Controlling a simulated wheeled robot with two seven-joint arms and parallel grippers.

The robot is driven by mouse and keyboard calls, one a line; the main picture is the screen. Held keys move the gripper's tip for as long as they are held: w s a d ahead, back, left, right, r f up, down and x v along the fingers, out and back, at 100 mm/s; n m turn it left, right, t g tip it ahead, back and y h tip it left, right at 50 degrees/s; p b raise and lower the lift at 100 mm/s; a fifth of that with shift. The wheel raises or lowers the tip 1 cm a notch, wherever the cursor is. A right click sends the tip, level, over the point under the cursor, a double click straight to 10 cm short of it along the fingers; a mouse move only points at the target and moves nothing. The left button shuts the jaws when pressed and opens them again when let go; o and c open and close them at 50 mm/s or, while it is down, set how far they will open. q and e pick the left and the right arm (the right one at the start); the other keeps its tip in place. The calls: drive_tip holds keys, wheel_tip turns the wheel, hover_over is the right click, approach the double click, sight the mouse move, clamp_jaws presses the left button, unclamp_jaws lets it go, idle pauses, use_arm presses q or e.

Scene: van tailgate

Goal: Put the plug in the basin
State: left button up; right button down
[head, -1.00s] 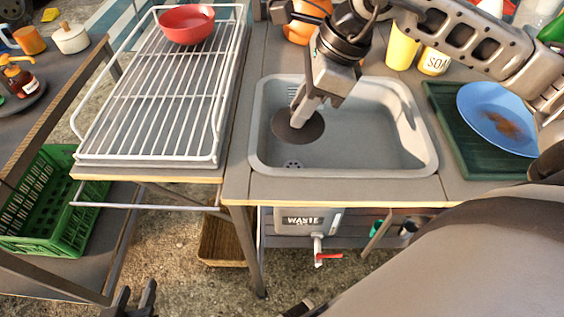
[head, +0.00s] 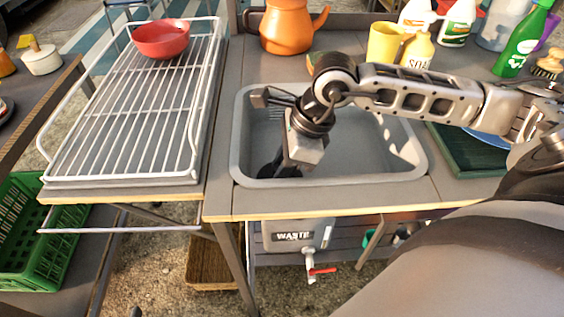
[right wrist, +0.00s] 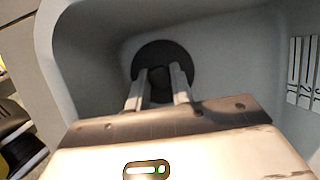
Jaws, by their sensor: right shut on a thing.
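The plug is a dark round disc with a knob. In the right wrist view the plug (right wrist: 163,48) shows between and beyond the fingers of my right gripper (right wrist: 160,82), which is shut on its knob. In the head view my right gripper (head: 284,170) points down inside the grey basin (head: 340,182), at its front left. Only a dark edge of the plug (head: 267,168) shows there. The drain hole is hidden, so I cannot tell whether the plug sits on it. Only a dark tip of my left gripper (head: 137,312) shows at the bottom edge.
A white wire rack (head: 125,110) with a red bowl (head: 161,42) is left of the basin. An orange jug (head: 287,28), a yellow cup (head: 384,42) and a soap bottle (head: 418,50) stand behind it. A green tray (head: 465,160) with a blue plate is at right.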

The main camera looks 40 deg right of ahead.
drive_tip(key=shift+f, duration=0.15)
drive_tip(key=c, duration=1.2)
unclamp_jaws()
drive_tip(key=shift+r, duration=0.25)
drive_tip(key=v, duration=1.2)
drive_tip(key=shift+s, duration=0.1)
